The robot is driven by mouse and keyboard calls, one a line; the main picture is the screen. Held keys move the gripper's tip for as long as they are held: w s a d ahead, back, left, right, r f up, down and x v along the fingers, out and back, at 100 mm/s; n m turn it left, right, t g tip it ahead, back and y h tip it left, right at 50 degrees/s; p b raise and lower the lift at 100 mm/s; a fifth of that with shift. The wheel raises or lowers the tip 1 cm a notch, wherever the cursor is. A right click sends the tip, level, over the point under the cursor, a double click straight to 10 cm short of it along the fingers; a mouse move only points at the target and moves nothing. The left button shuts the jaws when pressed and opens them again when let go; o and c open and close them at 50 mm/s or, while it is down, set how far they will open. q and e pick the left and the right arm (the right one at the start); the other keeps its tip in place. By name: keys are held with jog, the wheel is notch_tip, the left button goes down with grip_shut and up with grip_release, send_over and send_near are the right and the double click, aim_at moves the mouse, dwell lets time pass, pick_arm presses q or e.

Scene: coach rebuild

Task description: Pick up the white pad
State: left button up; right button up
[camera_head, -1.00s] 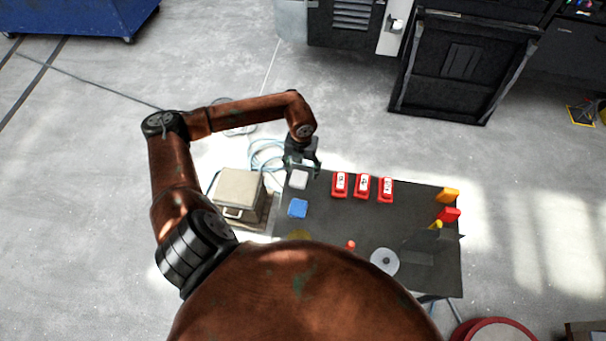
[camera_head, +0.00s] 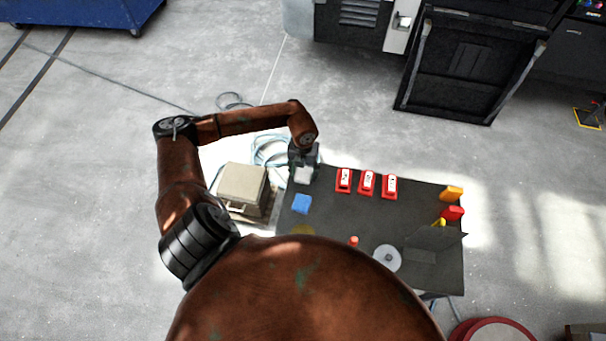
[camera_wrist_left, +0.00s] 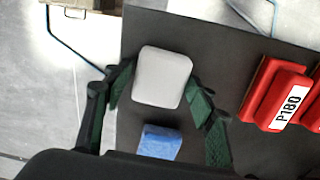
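The white pad (camera_head: 303,175) lies at the back left corner of the dark table (camera_head: 330,217). My left gripper (camera_head: 304,164) is over it. In the left wrist view the white pad (camera_wrist_left: 162,77) sits between the two spread green-padded fingers of my left gripper (camera_wrist_left: 160,93). The fingers are open, one on each side of the pad; I cannot tell whether they touch it. A blue pad (camera_head: 301,203) lies just in front of the white one and also shows in the left wrist view (camera_wrist_left: 159,142). My right gripper is not in view.
Several red blocks with white labels (camera_head: 367,183) stand right of the white pad. A grey disc (camera_head: 387,258), a small red object (camera_head: 353,241) and orange and red pieces (camera_head: 452,213) are further right. A beige box (camera_head: 243,187) stands left of the table.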

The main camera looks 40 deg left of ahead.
aim_at(303, 172)
pick_arm(q)
jog(key=c, duration=0.6)
jog(key=shift+c, duration=0.2)
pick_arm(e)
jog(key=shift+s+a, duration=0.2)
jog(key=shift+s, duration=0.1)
pick_arm(q)
jog(key=shift+r, duration=0.45)
notch_tip(303, 172, up, 2)
jog(key=shift+w+r, duration=0.1)
jog(key=s+a+r, duration=0.2)
jog(key=s+r, duration=0.8)
jog(key=s, duration=0.4)
jog(key=shift+a, duration=0.15)
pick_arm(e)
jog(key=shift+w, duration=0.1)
